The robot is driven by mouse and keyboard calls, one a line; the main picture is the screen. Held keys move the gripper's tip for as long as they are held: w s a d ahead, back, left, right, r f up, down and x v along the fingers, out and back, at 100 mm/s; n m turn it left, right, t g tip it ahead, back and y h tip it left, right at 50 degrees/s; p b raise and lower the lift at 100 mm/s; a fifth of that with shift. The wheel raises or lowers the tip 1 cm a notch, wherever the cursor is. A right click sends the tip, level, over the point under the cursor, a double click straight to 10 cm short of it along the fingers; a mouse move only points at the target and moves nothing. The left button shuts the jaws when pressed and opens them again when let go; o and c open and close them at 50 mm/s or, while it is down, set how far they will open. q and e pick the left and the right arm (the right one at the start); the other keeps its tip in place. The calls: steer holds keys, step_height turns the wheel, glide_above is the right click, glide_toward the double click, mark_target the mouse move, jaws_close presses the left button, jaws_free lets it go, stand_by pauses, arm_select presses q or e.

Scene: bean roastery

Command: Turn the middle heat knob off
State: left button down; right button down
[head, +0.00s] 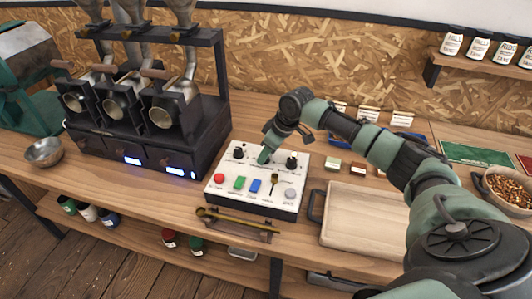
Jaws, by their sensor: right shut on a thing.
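The white control panel (304,176) stands on the wooden counter. A black heat knob (238,152) shows at its back left and another black knob (292,162) at its back right. My right gripper (264,157) reaches down from the right between these two, at the place of the middle knob. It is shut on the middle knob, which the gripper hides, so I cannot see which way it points. My left gripper is not in view.
The panel's front row has a red button (219,178), green button (239,183), blue button (255,186), a small lever (272,184) and a grey button (290,193). A black roaster (205,135) stands left. A wooden board (360,215) lies right.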

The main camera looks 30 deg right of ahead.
steer(key=shift+r+n+y+p, duration=0.1)
steer(key=shift+n+y+p, duration=0.25)
steer(key=shift+n, duration=0.55)
steer(key=n+y, duration=0.1)
steer(key=n, duration=0.1)
steer(key=shift+w+d+n+g, duration=0.1)
steer(key=shift+w+n+g, duration=0.05)
steer(key=shift+n+g, duration=0.2)
steer(key=n+g+b, duration=0.1)
steer(key=n+b, duration=0.1)
steer(key=n, duration=0.1)
steer(key=shift+w+y, duration=0.1)
steer(key=shift+y, duration=0.15)
steer(key=shift+n+g+b, duration=0.85)
steer(key=shift+n+b, duration=0.3)
steer(key=shift+n, duration=0.8)
steer(key=shift+d, duration=0.1)
steer(key=c, duration=1)
jaws_free()
